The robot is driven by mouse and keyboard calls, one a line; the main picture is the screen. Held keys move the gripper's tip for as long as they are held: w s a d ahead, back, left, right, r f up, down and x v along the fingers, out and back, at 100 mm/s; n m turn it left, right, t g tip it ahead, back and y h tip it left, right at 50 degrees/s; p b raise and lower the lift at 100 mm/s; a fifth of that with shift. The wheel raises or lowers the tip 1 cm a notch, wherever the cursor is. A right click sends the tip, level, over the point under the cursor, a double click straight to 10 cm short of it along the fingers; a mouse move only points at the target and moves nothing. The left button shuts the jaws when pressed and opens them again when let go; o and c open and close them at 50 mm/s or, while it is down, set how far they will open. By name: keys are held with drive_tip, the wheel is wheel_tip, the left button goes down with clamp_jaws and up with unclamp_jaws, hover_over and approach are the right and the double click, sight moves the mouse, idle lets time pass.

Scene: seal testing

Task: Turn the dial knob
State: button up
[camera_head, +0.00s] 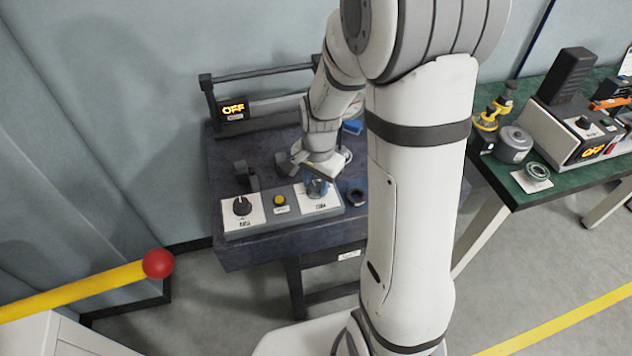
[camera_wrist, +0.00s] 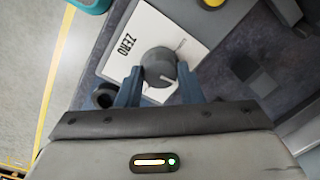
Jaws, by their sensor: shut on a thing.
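The dial knob (camera_wrist: 158,66) is a round grey knob on a white plate (camera_wrist: 150,30) marked ZERO, seen in the wrist view. My gripper (camera_wrist: 159,73) has one blue finger on each side of the knob and is shut on it. A short light mark shows on the knob, pointing to the lower right in the wrist view. In the head view my gripper (camera_head: 318,186) reaches down onto the right plate of the control box (camera_head: 262,226), and its fingers mostly hide the knob there.
A second black knob (camera_head: 242,206) and a yellow button (camera_head: 280,200) sit left on the same box. A display (camera_head: 233,108) reading OFF stands behind. A dark ring (camera_head: 356,197) lies right of the box. A green-topped bench (camera_head: 515,190) with devices is at right.

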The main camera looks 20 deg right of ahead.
sight(318, 185)
drive_tip(key=n+b, duration=0.1)
drive_tip(key=n, duration=0.4)
drive_tip(key=shift+b, duration=0.3)
drive_tip(key=shift+n+b, duration=0.5)
drive_tip(key=shift+n, duration=1.6)
drive_tip(key=shift+w, duration=0.1)
drive_tip(key=o, duration=1)
drive_tip(key=shift+c, duration=0.2)
drive_tip(key=r, duration=0.8)
drive_tip(key=shift+d, duration=0.2)
